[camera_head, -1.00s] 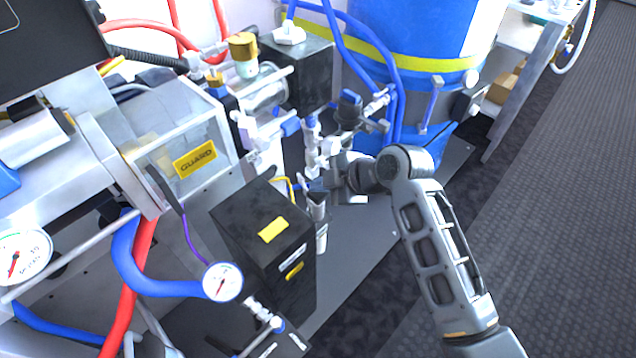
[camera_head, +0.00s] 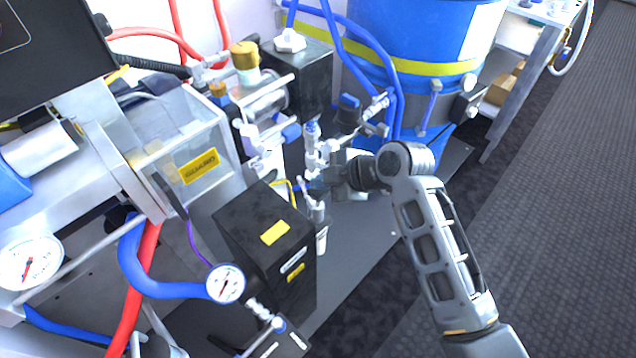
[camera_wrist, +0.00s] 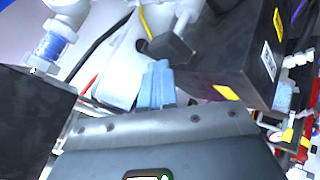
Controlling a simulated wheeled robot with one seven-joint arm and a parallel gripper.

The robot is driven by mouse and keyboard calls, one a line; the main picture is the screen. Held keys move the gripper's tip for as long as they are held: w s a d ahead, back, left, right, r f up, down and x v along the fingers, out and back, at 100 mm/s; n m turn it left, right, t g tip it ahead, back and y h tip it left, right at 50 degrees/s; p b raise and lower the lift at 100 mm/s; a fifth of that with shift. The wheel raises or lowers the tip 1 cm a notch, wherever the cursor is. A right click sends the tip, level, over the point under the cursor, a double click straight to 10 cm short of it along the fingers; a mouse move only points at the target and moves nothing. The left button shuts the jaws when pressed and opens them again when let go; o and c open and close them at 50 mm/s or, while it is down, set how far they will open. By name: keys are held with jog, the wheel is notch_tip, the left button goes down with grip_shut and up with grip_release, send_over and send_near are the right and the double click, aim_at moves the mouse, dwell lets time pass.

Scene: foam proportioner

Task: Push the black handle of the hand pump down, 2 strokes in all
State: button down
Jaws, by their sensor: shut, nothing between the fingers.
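In the wrist view a dark block-shaped handle (camera_wrist: 168,47) on a short metal rod lies just beyond my fingertips; I take it for the hand pump's black handle. My gripper (camera_wrist: 156,72) is shut and empty, its blue-grey fingers close together and just below the handle in that picture. I cannot tell whether they touch. In the head view my gripper (camera_head: 328,186) is among the white fittings, behind the black box. The handle is not clearly visible there, as the fittings and my wrist crowd that spot.
A black box (camera_head: 268,238) with yellow labels stands close to my gripper. White valve fittings (camera_head: 314,150) rise beside it. A blue drum (camera_head: 415,40) stands behind, and a clear guard box (camera_head: 185,150) is at left. A pressure gauge (camera_head: 226,284) sits in front. The floor at right is clear.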

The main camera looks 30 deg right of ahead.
aim_at(321, 192)
jog(key=shift+r+p, duration=0.45)
jog(key=shift+r, duration=0.3)
jog(key=shift+r+p, duration=2.05)
jog(key=shift+r, duration=0.55)
jog(key=shift+f, duration=0.1)
